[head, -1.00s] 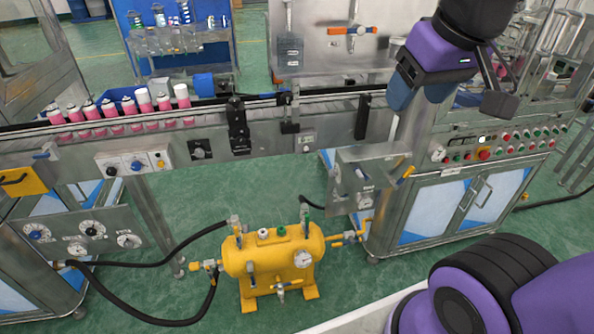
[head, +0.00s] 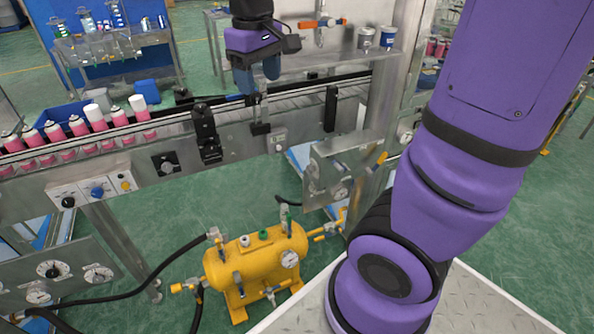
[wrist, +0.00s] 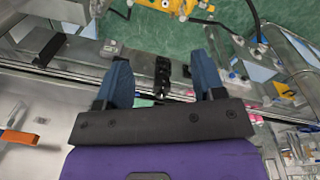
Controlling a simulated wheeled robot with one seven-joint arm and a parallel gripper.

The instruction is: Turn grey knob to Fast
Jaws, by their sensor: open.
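I cannot tell for certain which control is the grey knob, and no "Fast" label is readable. A small grey control box (head: 278,141) is on the conveyor's front side; it also shows in the wrist view (wrist: 111,48). A dark plate with a round dial (head: 167,165) is further left on that side. My gripper (head: 257,79) points down over the conveyor, behind and a little left of the small box.
A white control panel (head: 97,192) has black, blue and yellow controls. Pink cans (head: 78,126) line the conveyor (head: 235,138) at left. Black brackets (head: 206,133) rise along its front. A yellow tank (head: 257,262) with hoses stands on the floor.

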